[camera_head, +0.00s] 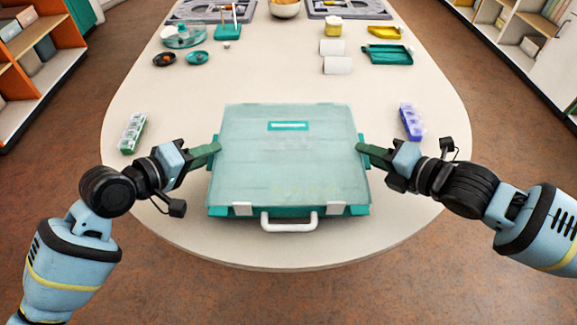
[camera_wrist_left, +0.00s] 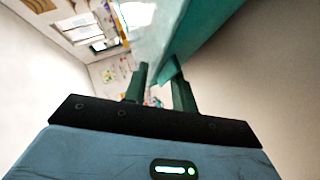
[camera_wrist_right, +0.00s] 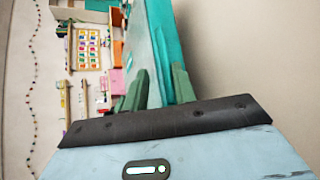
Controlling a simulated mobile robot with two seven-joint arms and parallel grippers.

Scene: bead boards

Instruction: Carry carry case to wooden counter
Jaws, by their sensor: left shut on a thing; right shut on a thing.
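The carry case (camera_head: 288,160) is a flat teal box with a translucent lid, white latches and a white handle at its near edge. It is at the near end of the pale table (camera_head: 300,85); whether it touches the tabletop I cannot tell. My left gripper (camera_head: 212,150) is shut on the case's left side and my right gripper (camera_head: 366,152) is shut on its right side. The left wrist view shows the case's teal edge (camera_wrist_left: 195,40) at the fingers (camera_wrist_left: 160,85). The right wrist view shows the other edge (camera_wrist_right: 172,45) at the fingers (camera_wrist_right: 158,88). No wooden counter is clearly identifiable.
A green-lidded pill box (camera_head: 132,133) lies left of the case and a blue one (camera_head: 411,122) right. Shelves (camera_head: 35,60) flank the table, with open floor between.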

